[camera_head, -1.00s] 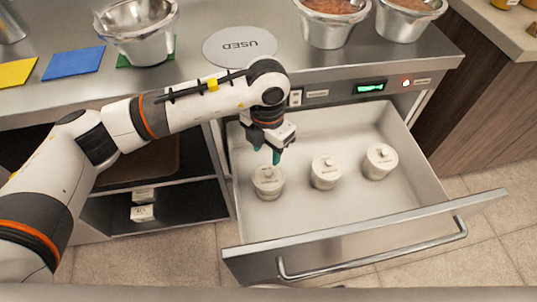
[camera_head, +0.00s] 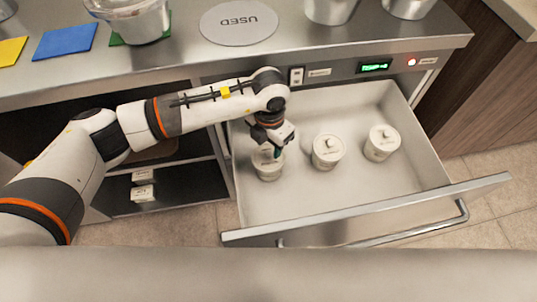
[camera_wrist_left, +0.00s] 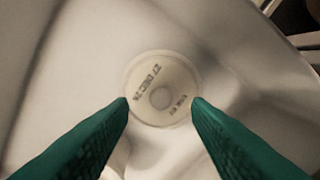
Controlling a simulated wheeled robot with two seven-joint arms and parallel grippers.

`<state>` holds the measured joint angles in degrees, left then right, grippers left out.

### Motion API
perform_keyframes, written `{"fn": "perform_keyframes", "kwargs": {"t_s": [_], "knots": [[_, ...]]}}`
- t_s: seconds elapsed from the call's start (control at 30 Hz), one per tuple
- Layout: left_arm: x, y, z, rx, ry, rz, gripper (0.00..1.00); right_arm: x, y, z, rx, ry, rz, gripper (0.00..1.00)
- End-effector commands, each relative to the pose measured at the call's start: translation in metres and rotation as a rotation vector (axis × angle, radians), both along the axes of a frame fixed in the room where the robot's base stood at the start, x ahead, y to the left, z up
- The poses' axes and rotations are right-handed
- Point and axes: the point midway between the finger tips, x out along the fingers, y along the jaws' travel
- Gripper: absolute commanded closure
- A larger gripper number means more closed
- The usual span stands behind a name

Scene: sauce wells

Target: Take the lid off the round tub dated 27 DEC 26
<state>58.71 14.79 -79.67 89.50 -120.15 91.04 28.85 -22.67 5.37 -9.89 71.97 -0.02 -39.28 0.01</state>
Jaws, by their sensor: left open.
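Three round white tubs with knobbed lids stand in the open drawer. The left tub (camera_head: 269,172) is under my left gripper (camera_head: 273,154), which partly hides its lid. In the left wrist view, the lid (camera_wrist_left: 176,75) reads 27 DEC 26 with a round knob (camera_wrist_left: 160,98) in its middle. The green fingers of my left gripper (camera_wrist_left: 160,103) are open, one on each side of the knob; contact cannot be told. The middle tub (camera_head: 328,152) and right tub (camera_head: 381,143) have their lids on; their print is too small to read. My right gripper is not in view.
The drawer (camera_head: 410,178) is pulled out, with bare floor in front of its tubs. Above it, the steel counter holds a grey USED disc (camera_head: 239,22), metal pots and coloured mats (camera_head: 66,40). A shelf with small boxes (camera_head: 143,193) is at left.

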Motion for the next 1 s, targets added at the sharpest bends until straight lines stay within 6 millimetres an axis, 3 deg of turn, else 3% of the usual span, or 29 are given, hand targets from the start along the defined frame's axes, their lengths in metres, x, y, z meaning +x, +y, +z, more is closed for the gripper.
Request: {"fn": "perform_keyframes", "kwargs": {"t_s": [0.17, 0.4, 0.7, 1.0], "knots": [[0.0, 0.001, -0.028, 0.001, 0.002, 0.001, 0.55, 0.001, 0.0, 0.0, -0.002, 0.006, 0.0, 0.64], [0.0, 0.0, -0.031, -0.001, 0.0, 0.0, 0.55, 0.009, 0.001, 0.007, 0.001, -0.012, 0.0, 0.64], [0.0, 0.0, -0.03, -0.001, 0.0, 0.0, 1.0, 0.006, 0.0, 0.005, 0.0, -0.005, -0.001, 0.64], [0.0, 0.001, -0.03, -0.001, 0.0, 0.0, 1.0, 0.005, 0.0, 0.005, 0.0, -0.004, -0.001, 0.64]]}}
